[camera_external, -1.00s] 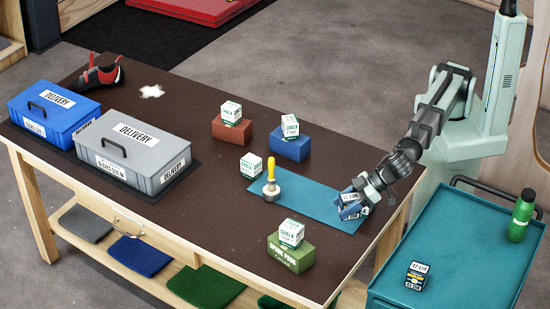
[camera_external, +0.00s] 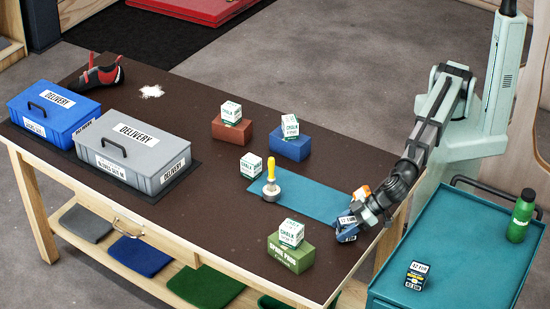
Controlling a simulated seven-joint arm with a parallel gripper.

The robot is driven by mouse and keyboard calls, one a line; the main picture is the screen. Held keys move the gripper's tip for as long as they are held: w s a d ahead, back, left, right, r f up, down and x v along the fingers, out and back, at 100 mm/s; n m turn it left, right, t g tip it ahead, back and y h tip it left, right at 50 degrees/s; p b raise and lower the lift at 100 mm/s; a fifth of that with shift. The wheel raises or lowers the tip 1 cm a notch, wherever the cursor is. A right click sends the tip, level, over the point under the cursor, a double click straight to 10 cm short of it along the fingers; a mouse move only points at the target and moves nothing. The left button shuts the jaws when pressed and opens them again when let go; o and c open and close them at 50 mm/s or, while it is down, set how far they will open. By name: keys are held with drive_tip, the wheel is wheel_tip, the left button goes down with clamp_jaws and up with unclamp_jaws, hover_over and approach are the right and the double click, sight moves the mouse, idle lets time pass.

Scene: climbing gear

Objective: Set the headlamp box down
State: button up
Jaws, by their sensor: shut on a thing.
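My gripper (camera_external: 355,220) is at the right end of the table, shut on a small blue and white box with a dark-lettered label, which I take as the headlamp box (camera_external: 346,227). The gripper partly hides the box. The box is near the table's front right edge, beside the right end of the teal mat (camera_external: 315,200). I cannot tell whether its underside touches the table. A similar dark box with a white label (camera_external: 416,277) stands on the teal trolley.
A yellow-handled tool (camera_external: 271,180) stands on the mat's left end. White chalk boxes sit on a red block (camera_external: 231,133), a blue block (camera_external: 290,148) and a green block (camera_external: 291,256); another chalk box (camera_external: 250,166) stands alone. Delivery boxes (camera_external: 140,150) are at left.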

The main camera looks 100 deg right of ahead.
drive_tip(key=shift+f, duration=0.25)
drive_tip(key=o, duration=1.1)
drive_tip(key=shift+f, duration=0.1)
drive_tip(key=shift+r, duration=0.45)
drive_tip(key=v, duration=1.2)
